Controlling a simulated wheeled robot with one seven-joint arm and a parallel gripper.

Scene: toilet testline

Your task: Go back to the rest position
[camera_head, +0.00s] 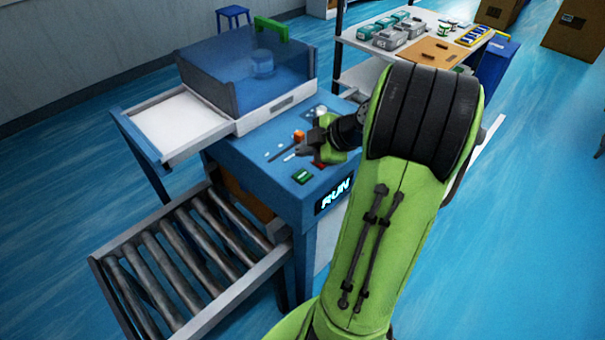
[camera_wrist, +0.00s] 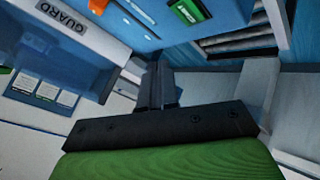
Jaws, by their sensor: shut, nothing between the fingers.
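My gripper (camera_head: 301,147) is above the right part of the blue machine top (camera_head: 247,155), by the buttons, in the head view. My green arm (camera_head: 385,235) reaches up from the bottom and hides part of the machine's right side. In the wrist view the two dark fingers of my gripper (camera_wrist: 158,75) are together with nothing between them. A green button (camera_head: 302,176) lies just below the gripper in the head view, and it also shows at the top of the wrist view (camera_wrist: 190,10). The gripper looks apart from the panel, though the exact gap cannot be told.
A white side tray (camera_head: 172,122) and a roller conveyor (camera_head: 185,260) are at the left. A lit RUN sign (camera_head: 335,196) is on the front. A shelf (camera_head: 370,75) stands behind; open floor (camera_head: 550,220) lies right.

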